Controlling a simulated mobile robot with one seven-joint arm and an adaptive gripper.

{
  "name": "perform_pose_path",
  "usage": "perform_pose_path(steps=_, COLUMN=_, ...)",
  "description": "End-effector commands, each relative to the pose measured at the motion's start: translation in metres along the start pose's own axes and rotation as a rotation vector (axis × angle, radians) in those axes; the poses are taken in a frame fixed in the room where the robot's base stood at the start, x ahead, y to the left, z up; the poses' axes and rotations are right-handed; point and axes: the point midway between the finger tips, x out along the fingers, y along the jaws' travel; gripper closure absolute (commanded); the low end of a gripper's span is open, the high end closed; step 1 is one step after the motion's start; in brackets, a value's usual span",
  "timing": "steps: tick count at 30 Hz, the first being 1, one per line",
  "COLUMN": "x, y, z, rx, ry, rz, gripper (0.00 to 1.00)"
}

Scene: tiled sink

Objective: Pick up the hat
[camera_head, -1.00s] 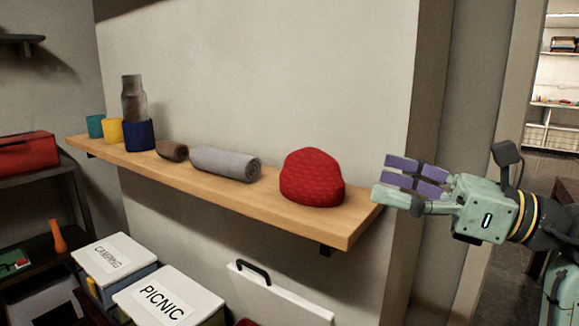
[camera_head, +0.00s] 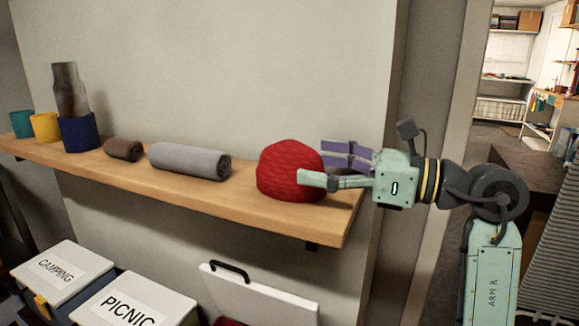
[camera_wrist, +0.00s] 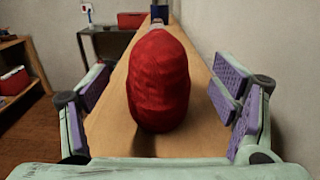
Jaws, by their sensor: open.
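The hat is a red, rounded knit shape (camera_head: 285,168) near the right end of the wooden shelf (camera_head: 240,210). My gripper (camera_head: 318,165) comes in from the right, with its near finger overlapping the hat's right side in the head view. In the wrist view the hat (camera_wrist: 158,80) stands upright between the open fingers of my gripper (camera_wrist: 165,100), with a visible gap on each side. The purple pads face the hat. The fingers are open and hold nothing. The head view hides part of the hat's right edge behind the near finger.
A grey roll (camera_head: 190,161) and a brown roll (camera_head: 124,149) lie left of the hat. Blue (camera_head: 80,133), yellow (camera_head: 44,127) and teal cups stand farther left. A wall runs behind the shelf. Boxes labelled CAMPING (camera_head: 62,272) and PICNIC (camera_head: 135,305) sit below.

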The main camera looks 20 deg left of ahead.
Motion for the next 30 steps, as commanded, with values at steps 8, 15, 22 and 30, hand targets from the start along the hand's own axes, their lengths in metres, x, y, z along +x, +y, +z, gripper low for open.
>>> perform_pose_path(steps=8, x=0.037, y=0.003, z=0.000, rx=0.002, ry=-0.001, rz=0.005, gripper=0.20)
perform_pose_path(steps=15, x=0.053, y=0.002, z=-0.004, rx=0.001, ry=0.000, rz=-0.001, gripper=0.20)
perform_pose_path(steps=22, x=0.053, y=0.002, z=-0.004, rx=0.001, ry=0.000, rz=-0.001, gripper=0.24)
perform_pose_path(steps=30, x=0.053, y=0.002, z=-0.004, rx=0.001, ry=0.000, rz=-0.001, gripper=0.42)
